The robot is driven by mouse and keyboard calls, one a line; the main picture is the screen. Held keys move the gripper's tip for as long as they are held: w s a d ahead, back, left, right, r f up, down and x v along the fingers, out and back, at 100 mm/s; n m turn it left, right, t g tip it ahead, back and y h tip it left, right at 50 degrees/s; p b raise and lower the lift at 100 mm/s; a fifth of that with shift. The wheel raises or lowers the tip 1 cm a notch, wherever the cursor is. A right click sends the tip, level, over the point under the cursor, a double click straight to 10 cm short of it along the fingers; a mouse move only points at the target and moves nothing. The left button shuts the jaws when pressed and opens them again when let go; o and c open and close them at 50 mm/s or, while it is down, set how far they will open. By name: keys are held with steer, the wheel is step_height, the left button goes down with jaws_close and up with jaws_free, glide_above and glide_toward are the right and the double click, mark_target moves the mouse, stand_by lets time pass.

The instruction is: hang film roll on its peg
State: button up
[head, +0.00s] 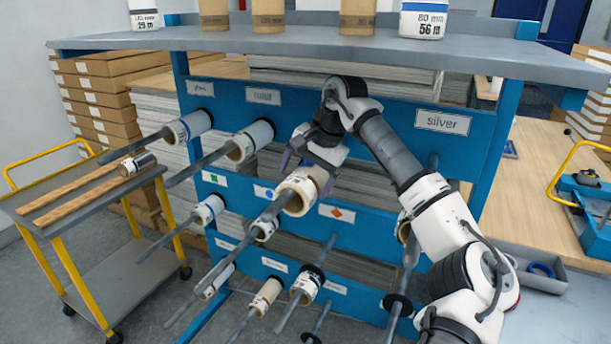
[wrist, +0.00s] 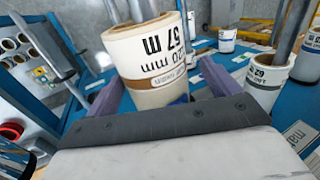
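The film roll (head: 300,190) is a cream roll with a printed label, in front of the blue rack. In the wrist view the roll (wrist: 148,60) reads "57 m". My gripper (head: 308,168) has its two purple fingers (wrist: 155,92) on either side of the roll, seemingly against it. A grey rod (wrist: 144,8) shows at the roll's far end and seems to pass into its core; how far is hidden. The blue rack (head: 385,120) carries several grey pegs, with labels such as "silver" (head: 442,122) above them. A bare peg (head: 322,262) slopes down to the right of the roll.
Other rolls sit on nearby pegs, such as one at upper left (head: 250,140) and one below (head: 266,297). A grey shelf (head: 310,42) with rolls overhangs the rack. A yellow-framed cart (head: 95,258) stands left with a roll (head: 137,164) on top.

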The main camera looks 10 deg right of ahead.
steer(key=shift+o, duration=0.7)
steer(key=b+v, duration=0.2)
steer(key=shift+d+r, duration=0.2)
steer(key=shift+r, duration=0.05)
steer(key=s+d+b, duration=0.3)
steer(key=s+d, duration=0.4)
steer(key=d, duration=0.2)
steer(key=shift+s+d+r+b, duration=0.15)
steer(key=shift+d+r+b, duration=0.05)
steer(key=shift+d+b, duration=0.15)
